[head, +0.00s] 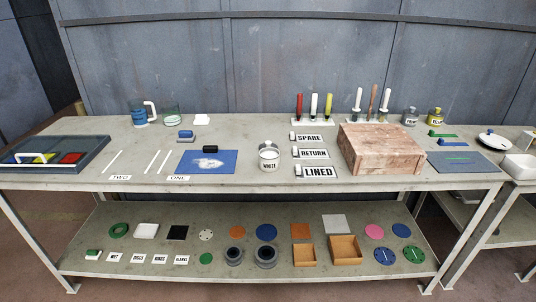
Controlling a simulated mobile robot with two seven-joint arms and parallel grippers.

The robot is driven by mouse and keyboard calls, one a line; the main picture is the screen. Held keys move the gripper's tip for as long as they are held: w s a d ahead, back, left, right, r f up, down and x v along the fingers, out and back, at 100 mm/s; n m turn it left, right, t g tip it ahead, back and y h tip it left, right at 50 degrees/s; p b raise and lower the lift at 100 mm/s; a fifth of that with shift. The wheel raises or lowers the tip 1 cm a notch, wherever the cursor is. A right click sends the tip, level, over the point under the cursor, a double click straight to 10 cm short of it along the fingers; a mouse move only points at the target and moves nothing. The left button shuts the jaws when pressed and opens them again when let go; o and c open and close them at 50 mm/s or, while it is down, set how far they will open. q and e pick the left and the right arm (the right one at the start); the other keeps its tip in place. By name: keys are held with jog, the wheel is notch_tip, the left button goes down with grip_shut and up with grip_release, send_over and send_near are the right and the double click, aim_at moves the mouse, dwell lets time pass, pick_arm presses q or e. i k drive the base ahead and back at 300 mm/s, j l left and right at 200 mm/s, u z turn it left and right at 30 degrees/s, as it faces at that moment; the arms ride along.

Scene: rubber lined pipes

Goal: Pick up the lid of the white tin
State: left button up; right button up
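The white tin (268,163) stands upright near the front middle of the bench, with a label that seems to read WHITE. Its top (268,148) looks pale with a grey rim; at this size I cannot tell whether a lid sits on it. A round white disc with a small dark spot on top (493,141) lies on the side table at the far right; I cannot tell whether it is a lid. Neither of my grippers is in view.
A blue mat (207,167) lies left of the tin, and label blocks (315,172) stand to its right. A large wooden block (382,150) is further right. Two small tins (410,117) (435,117) stand behind it. The bench behind the white tin is clear.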

aim_at(268, 143)
jog(key=i+j+u, duration=0.15)
jog(key=i+u, duration=0.15)
jog(key=i, duration=0.75)
